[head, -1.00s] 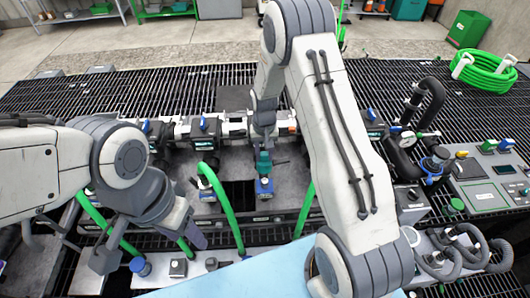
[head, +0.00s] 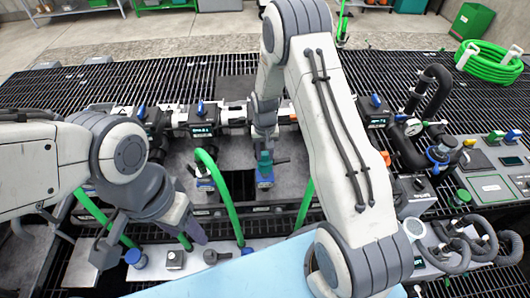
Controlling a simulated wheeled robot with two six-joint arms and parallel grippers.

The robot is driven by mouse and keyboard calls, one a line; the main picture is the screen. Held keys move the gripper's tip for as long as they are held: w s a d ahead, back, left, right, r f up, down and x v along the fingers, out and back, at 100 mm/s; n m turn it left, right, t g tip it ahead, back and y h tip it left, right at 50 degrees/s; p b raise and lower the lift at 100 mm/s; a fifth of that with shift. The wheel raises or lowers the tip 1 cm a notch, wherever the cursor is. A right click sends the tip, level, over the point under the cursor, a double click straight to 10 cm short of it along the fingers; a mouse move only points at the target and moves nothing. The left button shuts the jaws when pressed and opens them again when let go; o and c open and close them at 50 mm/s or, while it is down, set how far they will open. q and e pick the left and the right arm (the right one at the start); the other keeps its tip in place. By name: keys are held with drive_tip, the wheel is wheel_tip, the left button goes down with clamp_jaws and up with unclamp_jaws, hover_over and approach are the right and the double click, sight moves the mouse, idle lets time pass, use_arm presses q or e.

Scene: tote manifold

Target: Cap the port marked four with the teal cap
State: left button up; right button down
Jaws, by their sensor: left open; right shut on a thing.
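My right gripper (head: 265,154) reaches down at the centre and is shut on the teal cap (head: 265,160), whose sides are partly hidden by the fingers. The cap is directly above a blue-topped fitting (head: 265,180) on the manifold. I cannot tell whether the two touch. The number on this fitting is too small to read, so I cannot tell which port is marked four. My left gripper (head: 150,238) is open and empty at the lower left, over the front of the bench.
Green hoses (head: 222,190) rise on both sides of the centre fitting. Black valve blocks with blue levers (head: 201,116) line the manifold behind. A blue knob (head: 135,258) sits at the front left. Black pipes and a gauge (head: 413,127) stand at right.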

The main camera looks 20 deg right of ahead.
sight(265, 160)
drive_tip(key=shift+f+b, duration=1.3)
drive_tip(key=shift+f, duration=0.8)
drive_tip(key=shift+c, duration=2.2)
unclamp_jaws()
wheel_tip(265, 160, up, 10)
drive_tip(key=shift+r+b, duration=0.25)
drive_tip(key=shift+b, duration=0.35)
